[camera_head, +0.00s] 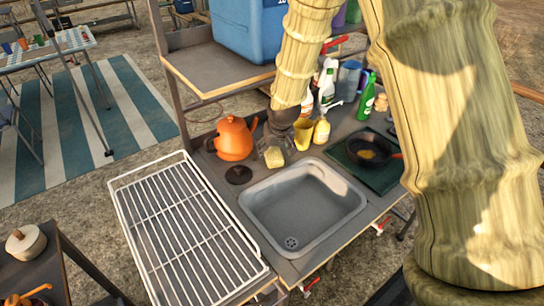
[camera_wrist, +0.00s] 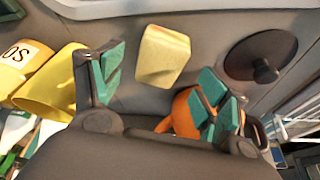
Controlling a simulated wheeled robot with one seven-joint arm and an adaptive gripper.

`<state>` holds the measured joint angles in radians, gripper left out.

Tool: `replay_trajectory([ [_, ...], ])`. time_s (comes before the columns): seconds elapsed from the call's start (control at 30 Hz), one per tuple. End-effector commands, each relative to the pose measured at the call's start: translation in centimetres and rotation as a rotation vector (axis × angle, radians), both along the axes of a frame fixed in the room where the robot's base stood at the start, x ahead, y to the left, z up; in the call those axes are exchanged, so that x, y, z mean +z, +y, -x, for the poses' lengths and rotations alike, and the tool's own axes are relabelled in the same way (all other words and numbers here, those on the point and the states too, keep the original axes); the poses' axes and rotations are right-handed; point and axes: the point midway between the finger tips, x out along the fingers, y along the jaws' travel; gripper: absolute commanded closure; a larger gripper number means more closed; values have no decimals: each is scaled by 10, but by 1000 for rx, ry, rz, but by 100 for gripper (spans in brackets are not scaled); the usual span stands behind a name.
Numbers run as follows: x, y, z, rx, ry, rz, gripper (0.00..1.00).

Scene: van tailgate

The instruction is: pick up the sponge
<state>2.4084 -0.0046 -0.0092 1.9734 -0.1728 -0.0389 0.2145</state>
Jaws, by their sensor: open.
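The sponge (camera_head: 274,157) is a small pale yellow block lying on the grey counter behind the sink. In the wrist view the sponge (camera_wrist: 163,56) lies just beyond the gap between my fingertips, with its upper face in plain sight. My gripper (camera_head: 279,141) is above and close to the sponge in the head view and hides part of the counter around it. In the wrist view my gripper (camera_wrist: 160,88) is open, with green-padded fingers spread apart and nothing between them. I cannot tell the exact height of the fingertips over the sponge.
An orange kettle (camera_head: 234,139) stands left of the sponge, close to one finger in the wrist view. A dark disc (camera_head: 239,175) lies front-left. The sink (camera_head: 262,230) is in front; a frying pan is right.

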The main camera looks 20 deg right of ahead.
Motion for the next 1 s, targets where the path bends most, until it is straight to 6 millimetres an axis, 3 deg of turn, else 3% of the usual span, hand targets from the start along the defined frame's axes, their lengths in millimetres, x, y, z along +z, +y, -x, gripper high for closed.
replay_trajectory([
  [0.33,-34,0,-19,2,7,0,25],
  [0.73,-39,0,-22,1,5,-1,25],
  [1.0,-39,0,-21,1,5,-1,58],
])
